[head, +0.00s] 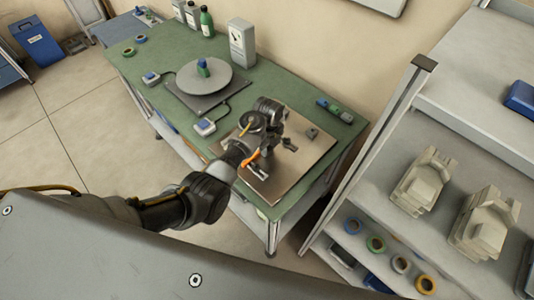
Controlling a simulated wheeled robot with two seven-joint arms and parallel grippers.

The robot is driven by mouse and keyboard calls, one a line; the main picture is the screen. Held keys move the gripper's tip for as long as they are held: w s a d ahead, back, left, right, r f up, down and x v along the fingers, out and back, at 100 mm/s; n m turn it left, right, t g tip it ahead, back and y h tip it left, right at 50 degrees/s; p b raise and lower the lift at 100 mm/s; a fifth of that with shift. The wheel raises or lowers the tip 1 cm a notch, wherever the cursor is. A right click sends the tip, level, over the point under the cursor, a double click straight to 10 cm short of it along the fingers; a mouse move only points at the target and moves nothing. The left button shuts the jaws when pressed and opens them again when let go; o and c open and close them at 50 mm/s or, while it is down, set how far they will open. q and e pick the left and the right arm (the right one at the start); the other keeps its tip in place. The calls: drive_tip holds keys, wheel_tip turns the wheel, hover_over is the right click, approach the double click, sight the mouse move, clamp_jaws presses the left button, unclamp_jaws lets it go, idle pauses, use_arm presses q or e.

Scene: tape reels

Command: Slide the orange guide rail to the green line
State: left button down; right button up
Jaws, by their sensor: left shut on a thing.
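The orange guide rail (251,158) shows as a small orange piece on the brown plate (309,164) at the near right end of the green bench. My left arm comes in from the left and bends down over this plate. My left gripper (267,147) is low over the plate, at the orange piece, and is shut on it. The wrist and dark fingers hide part of the rail and the exact contact. A pale slotted strip (257,172) lies just in front of the rail. I cannot make out the green line. My right gripper is not in view.
A grey turntable disc (222,83) with a small green and blue item stands mid-bench. A grey canister (242,43) and bottles (206,20) stand along the wall side. A shelf (400,235) with tape reels and beige parts is at right.

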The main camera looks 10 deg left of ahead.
use_arm(q)
drive_tip(key=c, duration=1.3)
unclamp_jaws()
drive_tip(key=shift+w+a, duration=0.1)
drive_tip(key=shift+a, duration=0.15)
drive_tip(key=shift+o, duration=0.9)
drive_tip(key=shift+d, duration=0.1)
drive_tip(key=shift+r, duration=0.2)
wheel_tip(320, 180, up, 10)
drive_tip(key=b, duration=0.1)
drive_tip(key=shift+r, duration=0.25)
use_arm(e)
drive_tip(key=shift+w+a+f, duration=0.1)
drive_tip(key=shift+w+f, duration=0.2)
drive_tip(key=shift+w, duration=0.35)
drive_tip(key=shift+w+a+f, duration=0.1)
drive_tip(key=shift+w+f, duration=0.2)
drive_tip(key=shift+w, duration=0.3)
